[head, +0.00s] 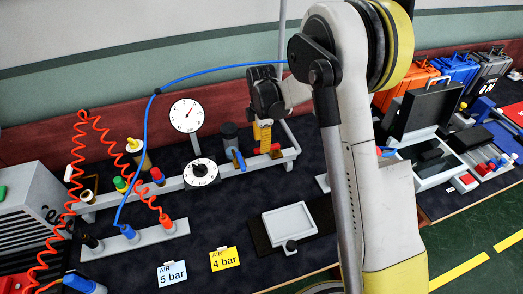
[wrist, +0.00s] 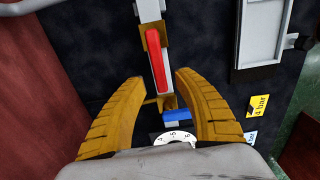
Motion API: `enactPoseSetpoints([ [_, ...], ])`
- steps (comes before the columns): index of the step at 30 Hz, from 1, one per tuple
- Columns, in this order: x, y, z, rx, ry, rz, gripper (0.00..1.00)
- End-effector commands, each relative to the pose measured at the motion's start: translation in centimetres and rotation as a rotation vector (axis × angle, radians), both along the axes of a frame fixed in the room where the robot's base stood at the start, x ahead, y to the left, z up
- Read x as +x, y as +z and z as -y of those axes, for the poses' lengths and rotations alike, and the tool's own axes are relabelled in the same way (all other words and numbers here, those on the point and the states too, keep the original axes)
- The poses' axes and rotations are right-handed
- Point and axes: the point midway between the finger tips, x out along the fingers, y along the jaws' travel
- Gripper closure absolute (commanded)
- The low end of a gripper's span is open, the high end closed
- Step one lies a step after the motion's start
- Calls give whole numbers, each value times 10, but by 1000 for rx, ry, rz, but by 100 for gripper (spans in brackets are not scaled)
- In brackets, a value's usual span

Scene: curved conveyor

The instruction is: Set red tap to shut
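The red tap handle (wrist: 156,60) shows in the wrist view as a long red bar, lying roughly along the pale pipe. A small red part of it (head: 275,150) shows in the head view beside my fingers. My gripper (wrist: 160,76) is open, with its yellow fingers spread on either side of the handle's lower part. I cannot tell whether they touch it. In the head view my gripper (head: 263,138) points down over the rail; its fingers hide most of the red tap.
A blue tap (head: 238,160) and a white dial (head: 201,173) stand close by on the left. A tall round gauge (head: 186,115) rises behind. A blue hose (head: 147,140) arcs above the panel. A grey tray (head: 290,223) lies in front. Cards reading 4 bar (head: 224,258) and 5 bar (head: 172,274) lie near the front edge.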

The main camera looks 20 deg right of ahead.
Motion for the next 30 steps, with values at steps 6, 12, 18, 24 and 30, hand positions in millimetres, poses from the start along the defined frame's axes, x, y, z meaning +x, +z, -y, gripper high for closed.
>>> enactPoseSetpoints([
  [6, 0, -26, 0, 0, -1, 0, 62],
  [12, 0, -29, 0, 0, -1, 1, 62],
  [18, 0, -28, 0, 0, -1, 1, 82],
  [24, 0, -28, 0, 0, -1, 1, 100],
  [30, 0, -28, 0, 0, 1, 0, 100],
])
